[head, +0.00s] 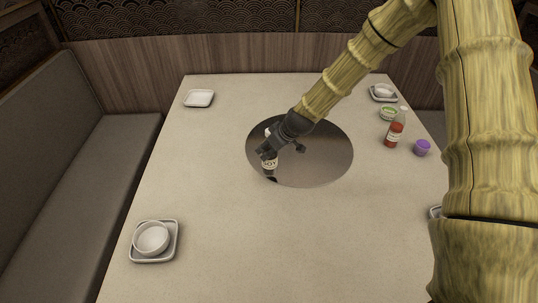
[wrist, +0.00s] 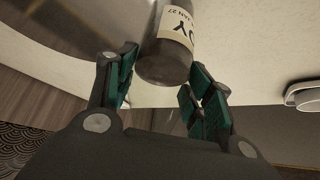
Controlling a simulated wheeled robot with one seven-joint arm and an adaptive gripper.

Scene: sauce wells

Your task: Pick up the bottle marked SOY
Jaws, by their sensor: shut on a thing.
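The bottle marked SOY (head: 269,164) is in my gripper (head: 272,151), over the near left part of the round metal disc in the table. Its pale label with dark letters faces the head camera, and the gripper hides part of the bottle. In the wrist view the bottle (wrist: 170,62) shows with one rounded end toward the camera and part of its label. The green-padded fingers of my gripper (wrist: 165,90) stand on either side of that end. Whether the bottle touches the disc I cannot tell.
The round metal disc (head: 325,160) sits in the pale table (head: 215,200). At the right stand a red bottle (head: 394,135), a green-filled bowl (head: 388,113) and a purple cup (head: 422,148). White dishes sit at the corners, one with a bowl (head: 151,238). The table's left half is mostly clear.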

